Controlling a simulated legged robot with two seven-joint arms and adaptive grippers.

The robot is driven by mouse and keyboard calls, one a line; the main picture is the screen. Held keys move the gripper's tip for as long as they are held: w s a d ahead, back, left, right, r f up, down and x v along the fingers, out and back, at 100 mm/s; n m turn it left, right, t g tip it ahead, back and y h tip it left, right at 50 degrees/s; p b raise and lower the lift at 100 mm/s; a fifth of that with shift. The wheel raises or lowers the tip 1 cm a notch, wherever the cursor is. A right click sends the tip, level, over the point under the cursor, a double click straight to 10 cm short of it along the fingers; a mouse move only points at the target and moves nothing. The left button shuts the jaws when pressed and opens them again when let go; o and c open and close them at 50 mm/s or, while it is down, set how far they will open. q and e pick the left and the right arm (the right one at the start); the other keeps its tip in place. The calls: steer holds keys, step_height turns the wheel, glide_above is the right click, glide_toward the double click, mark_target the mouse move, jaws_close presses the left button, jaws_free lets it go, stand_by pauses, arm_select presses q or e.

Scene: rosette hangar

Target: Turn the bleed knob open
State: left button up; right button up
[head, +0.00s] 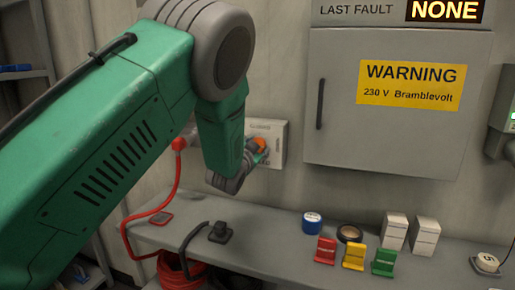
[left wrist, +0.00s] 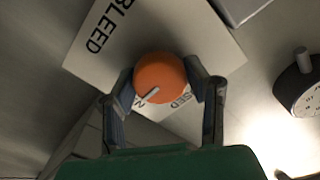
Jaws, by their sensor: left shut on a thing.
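The bleed knob is an orange round knob (head: 260,145) on a pale wall plate (head: 279,140), left of the grey cabinet. In the left wrist view the knob (left wrist: 160,72) sits in the middle, with a short white pointer mark at its lower edge. The plate (left wrist: 190,28) there reads "BLEED"; another word below is partly hidden by knob and finger. My left gripper (left wrist: 163,82) has a finger on each side of the knob and is shut on it. In the head view my left gripper (head: 246,163) partly covers the knob. My right gripper is not in view.
A grey cabinet (head: 400,135) with a yellow warning label is right of the plate. The shelf (head: 275,225) below holds a blue roll (head: 312,222), coloured tags, a dark ring and white boxes. A red cable (head: 178,175) hangs from a wall plug at left.

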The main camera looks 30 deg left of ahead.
arm_select(q)
steer(key=shift+w+r, duration=0.1)
steer(key=shift+r, duration=0.2)
steer(key=o, duration=1.2)
steer(key=shift+d, duration=0.1)
steer(key=shift+c, duration=0.2)
steer(key=shift+f, duration=0.1)
steer(key=shift+d, duration=0.1)
steer(key=v, duration=1.2)
steer(key=shift+f, duration=0.15)
